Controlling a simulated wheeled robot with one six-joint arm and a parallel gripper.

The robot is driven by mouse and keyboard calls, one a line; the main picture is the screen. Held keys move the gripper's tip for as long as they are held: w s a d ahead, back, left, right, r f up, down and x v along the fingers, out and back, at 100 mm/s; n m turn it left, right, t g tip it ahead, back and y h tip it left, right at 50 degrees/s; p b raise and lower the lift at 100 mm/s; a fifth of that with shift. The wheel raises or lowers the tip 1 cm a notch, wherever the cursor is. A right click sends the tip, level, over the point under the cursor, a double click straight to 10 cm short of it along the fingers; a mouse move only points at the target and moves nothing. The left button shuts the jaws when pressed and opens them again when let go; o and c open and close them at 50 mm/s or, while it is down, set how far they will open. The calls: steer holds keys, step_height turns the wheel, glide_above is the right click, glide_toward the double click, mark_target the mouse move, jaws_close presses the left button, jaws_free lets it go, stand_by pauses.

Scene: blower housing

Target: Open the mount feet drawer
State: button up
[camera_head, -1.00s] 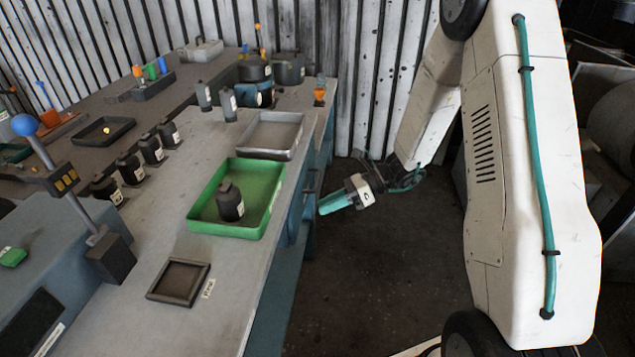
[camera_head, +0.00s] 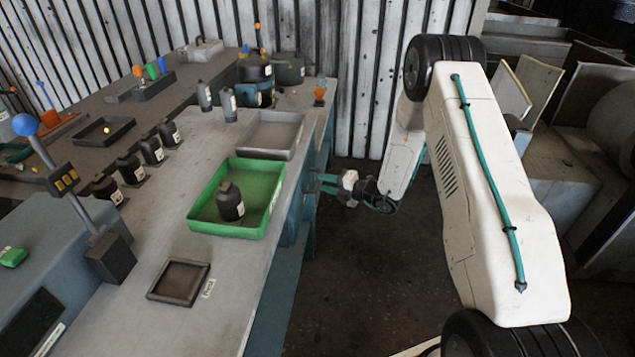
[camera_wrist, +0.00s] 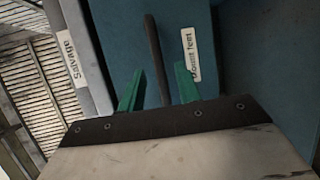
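The mount feet drawer (camera_wrist: 205,35) shows in the wrist view as a blue front with a white "Mount feet" label (camera_wrist: 191,54) and a dark bar handle (camera_wrist: 153,45). My gripper (camera_wrist: 159,70) is open, with one green finger on each side of the handle. A gap shows between the fingers and the handle, and I cannot tell whether either touches it. In the head view my gripper (camera_head: 322,183) is at the blue side of the bench, its two green fingers apart. The drawer front is hard to make out there.
A "Salvage" label (camera_wrist: 67,59) is on a pale panel left of the drawer. On the bench (camera_head: 240,285) stand a green tray (camera_head: 248,229) holding a dark bottle (camera_head: 230,202), and a grey tray (camera_head: 285,152). The floor (camera_head: 370,270) beside the bench is clear.

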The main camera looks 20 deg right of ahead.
mark_target(318, 181)
steer(key=shift+x, duration=1.85)
jaws_close()
